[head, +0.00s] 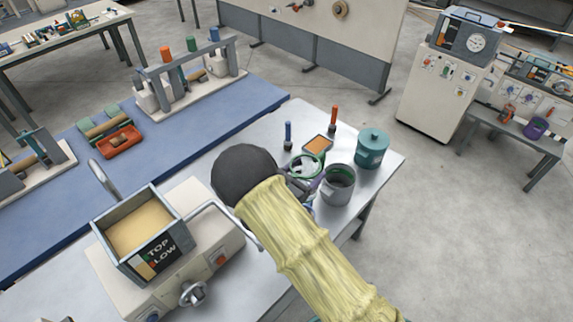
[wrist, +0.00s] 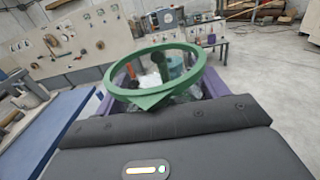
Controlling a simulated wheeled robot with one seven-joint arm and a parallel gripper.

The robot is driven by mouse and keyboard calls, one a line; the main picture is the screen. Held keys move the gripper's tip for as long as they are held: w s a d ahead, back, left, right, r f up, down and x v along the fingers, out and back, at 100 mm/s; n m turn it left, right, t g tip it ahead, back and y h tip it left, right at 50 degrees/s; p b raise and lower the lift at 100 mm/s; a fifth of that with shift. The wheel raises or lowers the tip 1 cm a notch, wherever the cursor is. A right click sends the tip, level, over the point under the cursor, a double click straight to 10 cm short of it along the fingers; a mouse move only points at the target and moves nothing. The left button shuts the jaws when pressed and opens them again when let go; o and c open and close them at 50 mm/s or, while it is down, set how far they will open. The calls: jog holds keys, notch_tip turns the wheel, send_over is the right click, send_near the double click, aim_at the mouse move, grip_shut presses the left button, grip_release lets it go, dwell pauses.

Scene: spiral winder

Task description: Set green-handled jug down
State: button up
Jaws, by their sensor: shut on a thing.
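The green-handled jug (head: 308,166) shows in the head view as a green ring over a clear body, partly hidden behind my wrist. In the wrist view its green ring (wrist: 203,62) fills the middle, with the clear body below it. My gripper (head: 302,188) is shut on the jug, and its purple fingers show on both sides of it in the wrist view (wrist: 163,85). The jug is over the right end of the metal-topped table (head: 272,135). I cannot tell whether its base touches the table.
A grey open pot (head: 338,186) stands close right of the jug. A teal lidded canister (head: 372,149), an orange-topped tray (head: 318,144), a blue-handled tool (head: 288,134) and a red-handled tool (head: 333,118) stand nearby. A machine with a sand-coloured hopper (head: 140,228) is at left.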

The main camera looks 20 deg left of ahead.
jog(key=s+d+f+n+t+y+b, duration=0.1)
jog(key=d+f+n+y+b, duration=0.15)
jog(key=d+f, duration=0.75)
jog(key=s+d+f+n+t+y+b, duration=0.15)
jog(key=d+f+y, duration=0.25)
jog(key=d+f, duration=0.55)
jog(key=s+d+f+b, duration=0.1)
jog(key=d+f+b, duration=0.2)
jog(key=f+b, duration=0.6)
jog(key=s+d+f+n+y+b, duration=0.1)
jog(key=d+f+b, duration=0.3)
jog(key=f+b, duration=0.5)
jog(key=shift+s+f+g, duration=0.15)
jog(key=shift+s+g, duration=0.2)
jog(key=shift+s, duration=0.15)
